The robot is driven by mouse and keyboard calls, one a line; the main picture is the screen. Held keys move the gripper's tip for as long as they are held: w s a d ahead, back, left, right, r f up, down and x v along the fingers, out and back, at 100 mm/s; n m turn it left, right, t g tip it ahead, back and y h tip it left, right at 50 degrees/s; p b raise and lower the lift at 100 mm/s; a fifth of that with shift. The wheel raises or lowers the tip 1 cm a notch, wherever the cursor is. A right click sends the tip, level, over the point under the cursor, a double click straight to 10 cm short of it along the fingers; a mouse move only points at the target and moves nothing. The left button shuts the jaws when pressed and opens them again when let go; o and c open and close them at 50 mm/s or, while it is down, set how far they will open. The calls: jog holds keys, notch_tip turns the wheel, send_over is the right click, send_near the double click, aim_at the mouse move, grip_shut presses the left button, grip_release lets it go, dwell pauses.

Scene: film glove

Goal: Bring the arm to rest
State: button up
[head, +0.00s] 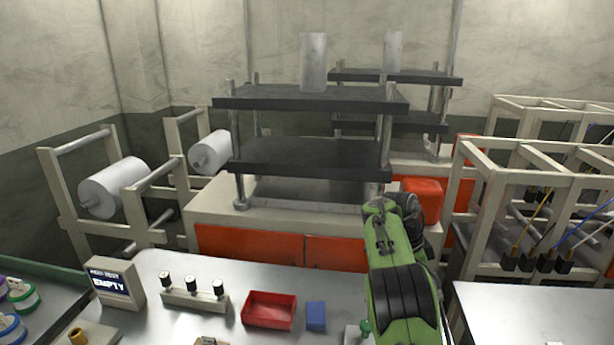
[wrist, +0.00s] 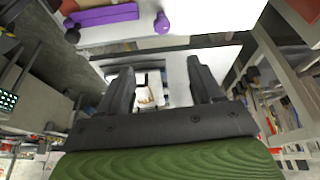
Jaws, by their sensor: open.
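My green arm (head: 402,285) rises from the bottom of the head view, right of centre, over the right part of the grey table. Its upper end, with dark parts, is in front of the press machine; the fingertips cannot be made out there. In the wrist view my gripper (wrist: 160,75) shows two dark fingers spread wide apart. Nothing is held between them; a white object seen between them lies farther off.
Behind stands the press machine (head: 310,100) with dark plates. Pale frame racks (head: 528,180) stand at the right. A purple object (wrist: 108,16) shows in the wrist view.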

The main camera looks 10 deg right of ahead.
jog(key=s+a+r+n+t+y, duration=0.1)
jog(key=s+a+r+n+t, duration=0.1)
jog(key=s+a+r+n, duration=0.45)
jog(key=s+a+r+n+t+y, duration=0.1)
jog(key=s+r+n+t, duration=0.1)
jog(key=s+r+n, duration=0.5)
jog(key=s+a+f+n, duration=0.2)
jog(key=s+a, duration=0.1)
jog(key=s, duration=0.3)
jog(key=s+a+f+n+t+y, duration=0.1)
jog(key=s+a+n, duration=0.1)
jog(key=s, duration=0.4)
jog(key=s+a+f+n+t+y, duration=0.1)
jog(key=s+a+f+n, duration=0.1)
jog(key=s+a, duration=0.2)
jog(key=s, duration=0.3)
jog(key=shift+a+f, duration=0.25)
jog(key=shift+f, duration=0.05)
jog(key=shift+s+n, duration=0.1)
jog(key=shift+n, duration=0.15)
